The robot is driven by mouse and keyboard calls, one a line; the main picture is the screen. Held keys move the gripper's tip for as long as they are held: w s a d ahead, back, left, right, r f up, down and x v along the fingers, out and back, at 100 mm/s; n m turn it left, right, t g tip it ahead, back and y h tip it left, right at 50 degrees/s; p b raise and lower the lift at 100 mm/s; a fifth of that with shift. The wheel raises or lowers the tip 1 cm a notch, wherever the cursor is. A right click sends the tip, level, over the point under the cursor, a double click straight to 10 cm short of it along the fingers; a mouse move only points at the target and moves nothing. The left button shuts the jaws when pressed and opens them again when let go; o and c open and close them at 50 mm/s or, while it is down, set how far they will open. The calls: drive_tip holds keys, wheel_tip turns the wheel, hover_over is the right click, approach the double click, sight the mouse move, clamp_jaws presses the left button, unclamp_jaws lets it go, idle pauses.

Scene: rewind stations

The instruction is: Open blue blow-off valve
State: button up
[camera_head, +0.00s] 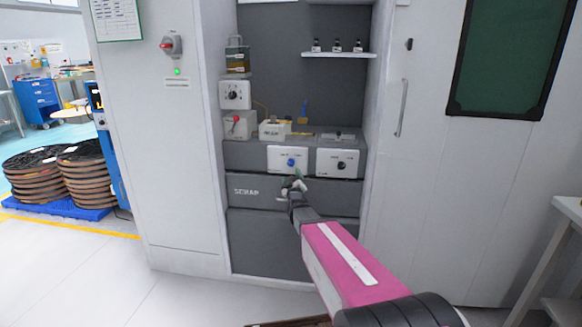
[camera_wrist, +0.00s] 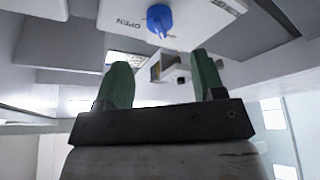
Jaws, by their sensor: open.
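The blue valve knob (camera_head: 291,162) sits on a white panel (camera_head: 275,153) on the front of the grey bench in the cabinet alcove. In the wrist view the blue knob (camera_wrist: 159,19) is at the top, ahead of the fingertips, with the word OPEN printed to its left on the white panel (camera_wrist: 118,14). My gripper (camera_head: 294,184) is just below the knob in the head view. In the wrist view my gripper (camera_wrist: 161,78) shows two green fingers spread apart with nothing between them. The fingers do not touch the knob.
A second white panel with a black knob (camera_head: 341,165) is right of the blue one. A box with a red switch (camera_head: 237,124) and a dial box (camera_head: 235,94) stand at left. Small bottles (camera_head: 337,45) stand on a shelf above. The floor (camera_head: 190,295) at front left is clear.

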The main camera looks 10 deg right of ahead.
sight(291, 165)
drive_tip(key=x, duration=0.8)
drive_tip(key=c, duration=0.9)
